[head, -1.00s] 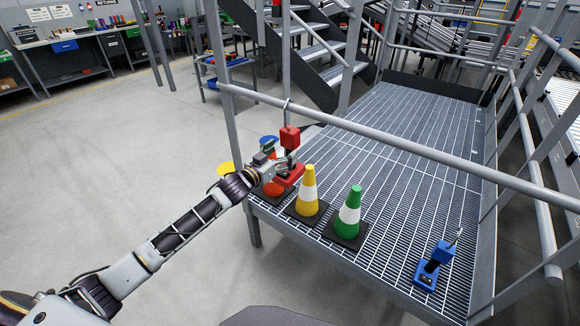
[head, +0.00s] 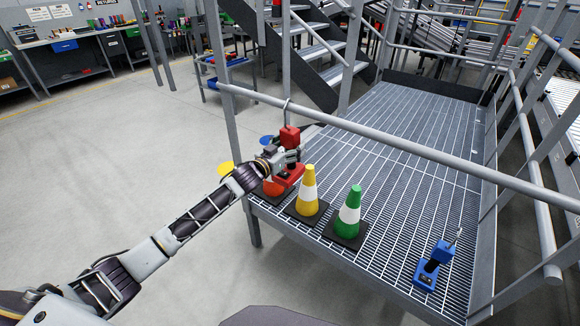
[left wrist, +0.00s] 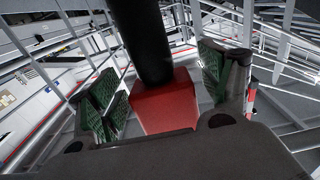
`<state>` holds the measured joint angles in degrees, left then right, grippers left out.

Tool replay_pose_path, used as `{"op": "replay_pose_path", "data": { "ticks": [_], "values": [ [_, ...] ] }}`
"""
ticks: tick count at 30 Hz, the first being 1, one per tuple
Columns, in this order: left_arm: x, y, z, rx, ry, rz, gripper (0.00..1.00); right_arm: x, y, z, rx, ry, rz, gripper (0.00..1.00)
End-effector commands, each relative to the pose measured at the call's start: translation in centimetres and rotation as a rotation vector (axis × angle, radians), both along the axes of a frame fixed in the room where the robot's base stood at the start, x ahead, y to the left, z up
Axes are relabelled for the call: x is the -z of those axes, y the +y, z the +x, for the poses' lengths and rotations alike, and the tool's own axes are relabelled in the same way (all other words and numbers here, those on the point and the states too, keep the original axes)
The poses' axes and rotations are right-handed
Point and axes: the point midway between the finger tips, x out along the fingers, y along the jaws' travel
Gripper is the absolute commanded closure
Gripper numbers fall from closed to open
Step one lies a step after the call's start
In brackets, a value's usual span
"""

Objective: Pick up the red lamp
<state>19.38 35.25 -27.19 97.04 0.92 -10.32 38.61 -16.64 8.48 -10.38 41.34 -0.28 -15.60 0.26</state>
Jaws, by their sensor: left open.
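The red lamp (head: 289,137) stands at the near left edge of the grated catwalk (head: 400,180), behind the rail. It has a blocky red head with a grey hook above and a wider red base. My left gripper (head: 284,158) is at the lamp, between its head and base, and hides part of its middle. In the left wrist view, the open fingers (left wrist: 168,90) stand either side of a dark upright cylinder and the red block (left wrist: 165,108) below it. Contact cannot be told. My right gripper is not in view.
An orange cone (head: 272,188), partly hidden, a yellow cone (head: 309,192) and a green cone (head: 348,215) stand along the near edge. A grey rail (head: 400,145) crosses above. The catwalk's middle is clear.

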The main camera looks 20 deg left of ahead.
Motion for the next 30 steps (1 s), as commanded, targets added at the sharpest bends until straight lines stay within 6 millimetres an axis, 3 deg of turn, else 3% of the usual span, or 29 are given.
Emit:
{"op": "replay_pose_path", "data": {
  "ticks": [8,26,30],
  "values": [
    [0.01,0.02,-0.02,0.000,0.000,0.000,0.21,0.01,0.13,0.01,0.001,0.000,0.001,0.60],
    [0.01,0.03,-0.01,0.000,0.000,0.000,0.99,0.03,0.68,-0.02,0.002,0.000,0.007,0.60],
    [-0.17,0.02,0.01,0.000,-0.003,0.000,1.00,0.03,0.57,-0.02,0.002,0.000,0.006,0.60]
  ]
}}
